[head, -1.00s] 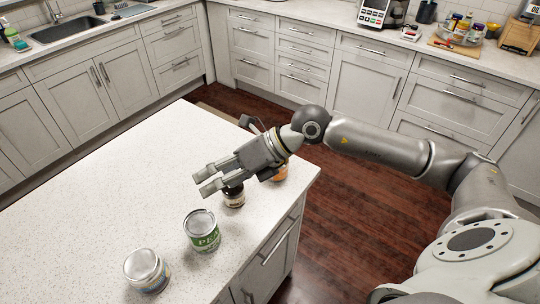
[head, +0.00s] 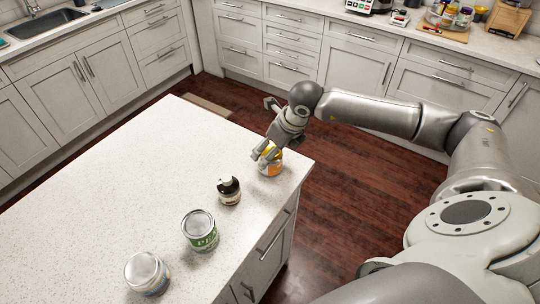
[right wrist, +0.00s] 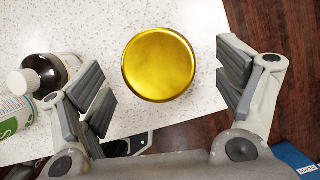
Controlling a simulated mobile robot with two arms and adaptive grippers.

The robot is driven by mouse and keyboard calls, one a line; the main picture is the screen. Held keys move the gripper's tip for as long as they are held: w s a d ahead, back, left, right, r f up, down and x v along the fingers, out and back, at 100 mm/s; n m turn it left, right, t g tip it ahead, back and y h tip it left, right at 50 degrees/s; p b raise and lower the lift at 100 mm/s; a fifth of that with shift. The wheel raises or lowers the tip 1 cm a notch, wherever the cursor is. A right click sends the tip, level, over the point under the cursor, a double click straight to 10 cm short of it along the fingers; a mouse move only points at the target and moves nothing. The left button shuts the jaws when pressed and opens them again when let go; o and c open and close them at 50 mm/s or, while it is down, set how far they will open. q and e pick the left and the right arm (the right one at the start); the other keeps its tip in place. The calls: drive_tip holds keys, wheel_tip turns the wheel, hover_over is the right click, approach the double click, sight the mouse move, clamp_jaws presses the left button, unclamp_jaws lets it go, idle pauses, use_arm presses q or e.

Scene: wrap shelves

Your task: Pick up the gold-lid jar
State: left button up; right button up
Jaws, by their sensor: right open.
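The gold-lid jar (head: 270,164) stands upright near the right corner of the white island, with an orange label showing in the head view. In the right wrist view its round gold lid (right wrist: 158,64) is seen from above, between the two fingers and a little ahead of them. My right gripper (head: 263,152) is just above and around the jar's top in the head view. Its fingers are spread wide on both sides in the right wrist view (right wrist: 165,92), apart from the lid. My left gripper is not in view.
A dark bottle with a white cap (head: 229,191), a green-labelled can (head: 199,231) and a silver-lidded jar (head: 147,273) stand in a row along the island's edge. The island top (head: 130,190) left of them is clear. Wood floor lies beyond the edge.

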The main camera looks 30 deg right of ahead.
drive_tip(key=x, duration=0.1)
drive_tip(key=p+x, duration=0.1)
drive_tip(key=x, duration=0.1)
drive_tip(key=shift+s+f+p, duration=0.25)
drive_tip(key=shift+p, duration=0.05)
drive_tip(key=shift+w+f, duration=0.25)
drive_tip(key=shift+f, duration=0.25)
drive_tip(key=c, duration=1.2)
drive_tip(key=shift+r, duration=0.1)
drive_tip(key=shift+r, duration=0.1)
